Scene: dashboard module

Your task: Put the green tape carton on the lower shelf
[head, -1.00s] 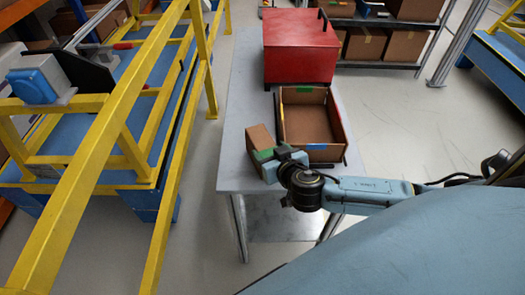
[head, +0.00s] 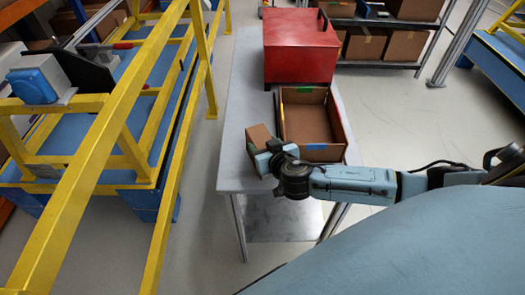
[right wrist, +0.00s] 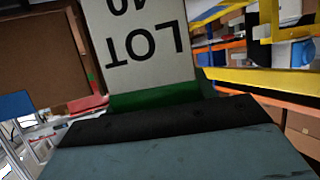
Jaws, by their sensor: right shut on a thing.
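The green tape carton (head: 260,136) is at my right gripper (head: 262,158), over the left front part of the grey table. Its brown side shows in the head view. In the right wrist view the carton (right wrist: 145,50) shows a pale label reading LOT upside down and a green band just beyond the gripper (right wrist: 165,115). My right gripper is shut on the carton. I cannot tell whether the carton touches the tabletop. The lower shelf (head: 285,218) is a grey board under the table, partly visible between the legs and bare there. My left gripper is not in view.
An open brown box (head: 310,118) with green and blue tape marks stands right of the carton. A red box (head: 300,48) stands behind it. The table's legs (head: 238,228) flank the lower shelf. A yellow frame (head: 110,130) stands left, with clear floor between.

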